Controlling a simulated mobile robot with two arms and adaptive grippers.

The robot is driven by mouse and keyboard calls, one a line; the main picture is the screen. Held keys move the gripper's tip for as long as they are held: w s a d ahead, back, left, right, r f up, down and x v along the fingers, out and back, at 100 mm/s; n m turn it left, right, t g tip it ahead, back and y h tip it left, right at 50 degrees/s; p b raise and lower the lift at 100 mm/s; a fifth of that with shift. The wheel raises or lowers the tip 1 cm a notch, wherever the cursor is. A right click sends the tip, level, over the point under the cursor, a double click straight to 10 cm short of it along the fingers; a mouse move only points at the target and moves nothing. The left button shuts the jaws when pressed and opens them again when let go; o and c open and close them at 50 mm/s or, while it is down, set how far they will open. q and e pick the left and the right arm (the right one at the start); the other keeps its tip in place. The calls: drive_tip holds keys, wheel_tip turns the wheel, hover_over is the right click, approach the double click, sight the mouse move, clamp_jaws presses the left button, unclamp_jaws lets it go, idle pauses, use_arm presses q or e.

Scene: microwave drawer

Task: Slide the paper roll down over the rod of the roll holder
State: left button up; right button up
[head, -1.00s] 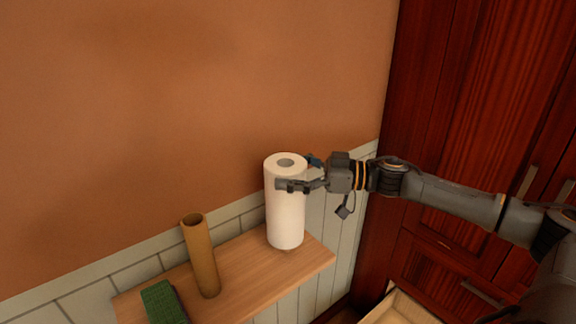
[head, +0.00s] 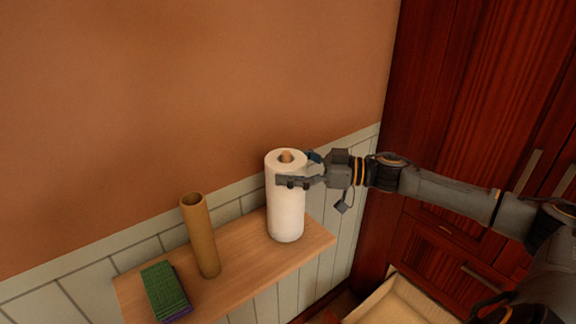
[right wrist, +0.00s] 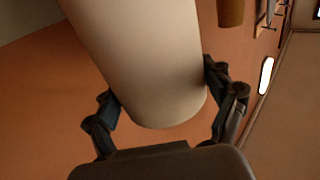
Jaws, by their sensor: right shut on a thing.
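The white paper roll (head: 286,215) stands upright at the right end of the wooden shelf. The wooden tip of the holder's rod (head: 286,156) shows inside the hole at its top, so the roll is around the rod. The holder's base is hidden. My right gripper (head: 303,170) is shut on the roll near its top, from the right. In the right wrist view the roll (right wrist: 150,60) sits between both fingers (right wrist: 163,95). I cannot tell if the roll's lower end touches the base. My left gripper is not in view.
The wooden shelf (head: 240,257) runs along the tiled wall. A brown cardboard tube (head: 201,235) stands left of the roll, and a green sponge (head: 164,290) lies further left. An open drawer (head: 400,300) is at lower right, below the dark red cabinet (head: 465,120).

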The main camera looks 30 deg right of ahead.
drive_tip(key=o, duration=1.5)
drive_tip(key=shift+v, duration=6.05)
